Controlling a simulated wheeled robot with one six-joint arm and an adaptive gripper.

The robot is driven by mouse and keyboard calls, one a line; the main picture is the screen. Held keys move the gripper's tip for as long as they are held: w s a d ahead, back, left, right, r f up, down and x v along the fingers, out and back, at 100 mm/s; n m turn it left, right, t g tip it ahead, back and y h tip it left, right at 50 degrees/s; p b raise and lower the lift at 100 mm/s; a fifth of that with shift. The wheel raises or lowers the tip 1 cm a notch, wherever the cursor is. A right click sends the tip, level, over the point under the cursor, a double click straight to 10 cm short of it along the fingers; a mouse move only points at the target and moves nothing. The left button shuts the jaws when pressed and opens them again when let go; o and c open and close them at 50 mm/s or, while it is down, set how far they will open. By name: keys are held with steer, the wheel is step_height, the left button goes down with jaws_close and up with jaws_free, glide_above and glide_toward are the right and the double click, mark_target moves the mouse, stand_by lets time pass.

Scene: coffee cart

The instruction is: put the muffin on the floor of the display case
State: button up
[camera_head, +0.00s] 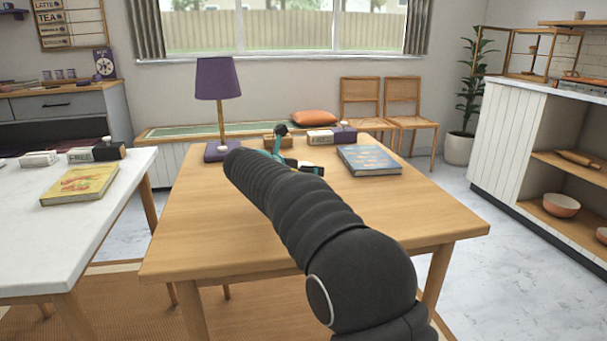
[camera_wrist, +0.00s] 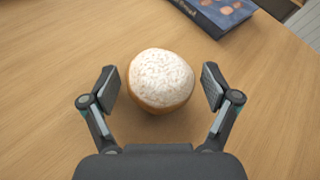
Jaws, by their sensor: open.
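The muffin (camera_wrist: 161,78), with a pale speckled top and a brown base, stands on the wooden table (camera_head: 200,215). In the wrist view, my gripper (camera_wrist: 159,88) is open, with one finger on each side of the muffin and a gap on both sides. In the head view, my arm hides the muffin and most of my gripper; only dark and teal parts show. A wood-framed clear case (camera_head: 510,48), which looks like the display case, stands on the white counter at the far right. Its floor is hard to make out.
A blue book (camera_head: 369,160), also in the wrist view (camera_wrist: 217,12), lies right of my gripper. A purple lamp (camera_head: 219,80) and small boxes (camera_head: 320,137) stand at the table's back. A white table (camera_head: 90,215) is at left. Floor (camera_head: 480,240) is clear between table and counter.

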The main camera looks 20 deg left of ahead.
steer(key=c, duration=1.3)
